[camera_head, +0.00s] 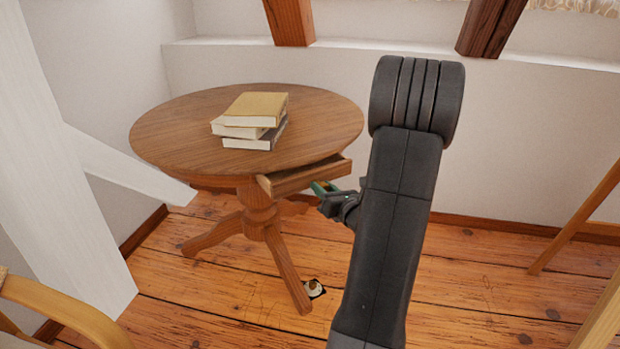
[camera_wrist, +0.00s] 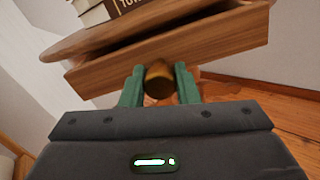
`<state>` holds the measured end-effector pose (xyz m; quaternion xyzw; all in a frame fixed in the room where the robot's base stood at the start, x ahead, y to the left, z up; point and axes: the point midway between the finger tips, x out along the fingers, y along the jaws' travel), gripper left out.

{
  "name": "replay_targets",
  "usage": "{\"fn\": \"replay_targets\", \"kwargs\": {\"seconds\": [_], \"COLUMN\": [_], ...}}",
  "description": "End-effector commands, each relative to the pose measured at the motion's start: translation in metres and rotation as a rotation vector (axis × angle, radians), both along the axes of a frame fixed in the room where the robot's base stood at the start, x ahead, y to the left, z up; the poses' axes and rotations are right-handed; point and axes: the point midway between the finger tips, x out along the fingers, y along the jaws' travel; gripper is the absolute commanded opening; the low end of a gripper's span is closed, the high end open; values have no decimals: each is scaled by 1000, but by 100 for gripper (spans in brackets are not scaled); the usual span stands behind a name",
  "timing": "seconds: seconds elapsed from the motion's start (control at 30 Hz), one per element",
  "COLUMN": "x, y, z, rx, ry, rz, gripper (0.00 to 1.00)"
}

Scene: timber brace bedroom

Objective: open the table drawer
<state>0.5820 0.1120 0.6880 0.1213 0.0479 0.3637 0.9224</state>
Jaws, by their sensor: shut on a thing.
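The round wooden table (camera_head: 175,130) stands left of centre in the head view. Its drawer (camera_head: 298,178) sticks out a little from under the tabletop, with a dark gap above its front in the wrist view (camera_wrist: 220,40). My gripper (camera_head: 322,187) is at the drawer front, with its green fingers one on each side of a round brass-coloured knob (camera_wrist: 158,84). The gripper is shut on the knob. The knob is hidden in the head view, and the drawer's inside cannot be made out.
Several stacked books (camera_head: 256,110) lie on the tabletop. A white slanted post (camera_head: 60,180) stands at the left, and a wooden chair part (camera_head: 65,308) is at lower left. Wooden legs (camera_head: 582,215) stand at the right. A small object (camera_head: 314,289) lies on the floor by the table foot.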

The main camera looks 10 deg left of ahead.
Motion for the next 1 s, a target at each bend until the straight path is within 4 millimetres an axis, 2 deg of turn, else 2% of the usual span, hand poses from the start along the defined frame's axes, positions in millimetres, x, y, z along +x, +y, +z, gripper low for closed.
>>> {"fn": "replay_targets", "kwargs": {"seconds": [0.03, 0.2, 0.5, 0.7, 1.0], "x": [-10, -40, -74, -83, -84], "y": [-11, -39, -70, -78, -79], "z": [1, 1, 1, 0, 0], "rx": [0, 0, 1, -1, 0], "ry": [1, 1, 1, 0, -2], "rz": [-6, -6, -3, -1, 1], "gripper": [0, 0, 0, 0, 0]}}
